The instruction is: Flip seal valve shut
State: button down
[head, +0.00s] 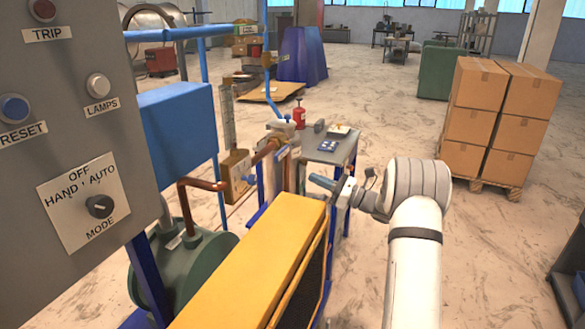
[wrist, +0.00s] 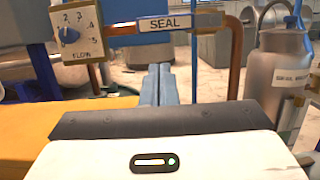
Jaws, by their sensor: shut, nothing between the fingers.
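A plate lettered SEAL (wrist: 167,23) sits on the horizontal copper pipe in the upper middle of the wrist view. A narrow blue-grey bar (wrist: 194,65) hangs below the plate's right end; it looks like the valve's lever, but I cannot be sure. My gripper (wrist: 160,72) has its blue fingers together with nothing between them, pointing forward below the plate and just left of the bar. I cannot tell whether they touch the bar. In the head view my gripper (head: 314,179) points left toward the copper pipework (head: 267,150); the valve is too small there to read.
A flow dial box (wrist: 78,32) is left of the plate. A grey labelled bottle (wrist: 283,85) stands at right. A yellow-topped cabinet (head: 250,260) lies in front of the pipework. A small grey table (head: 330,150) stands behind. Stacked cartons (head: 480,90) are at right, with open floor between.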

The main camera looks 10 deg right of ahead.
aim_at(285, 151)
jog(key=p+x, duration=0.2)
jog(key=x, duration=0.8)
jog(key=shift+s+r+m+p, duration=0.1)
jog(key=shift+r+m+p, duration=0.3)
jog(key=shift+m+p, duration=0.1)
